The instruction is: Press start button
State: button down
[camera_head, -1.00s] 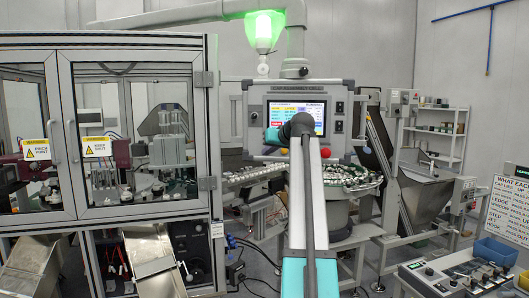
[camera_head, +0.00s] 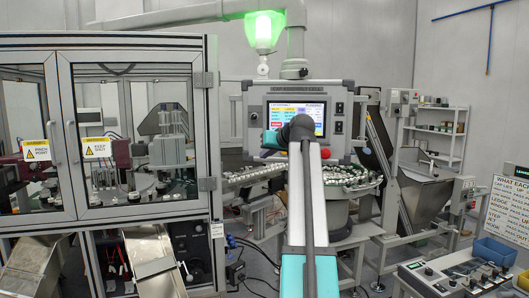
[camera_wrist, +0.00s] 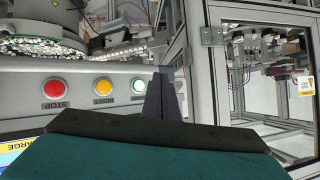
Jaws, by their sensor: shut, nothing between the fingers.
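The green START button (camera_wrist: 138,86) glows on the grey control panel (camera_wrist: 75,105) in the wrist view, its label upside down. My gripper (camera_wrist: 160,80) is shut and empty, its dark fingers just right of the green button in the picture. I cannot tell whether they touch the panel. The yellow RESET button (camera_wrist: 103,86) and red STOP button (camera_wrist: 54,88) sit further left. In the head view, my teal wrist is in front of the lower left of the panel with the screen (camera_head: 300,116); the fingers and green button cannot be made out there.
A glass-doored machine cabinet (camera_head: 212,150) stands left of the panel; its frame (camera_wrist: 200,70) is close beside my fingers in the wrist view. A round part feeder (camera_head: 345,195) is below the panel. A green lamp (camera_head: 263,32) glows above.

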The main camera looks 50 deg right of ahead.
jog(key=shift+s+a, duration=0.5)
jog(key=shift+a, duration=0.25)
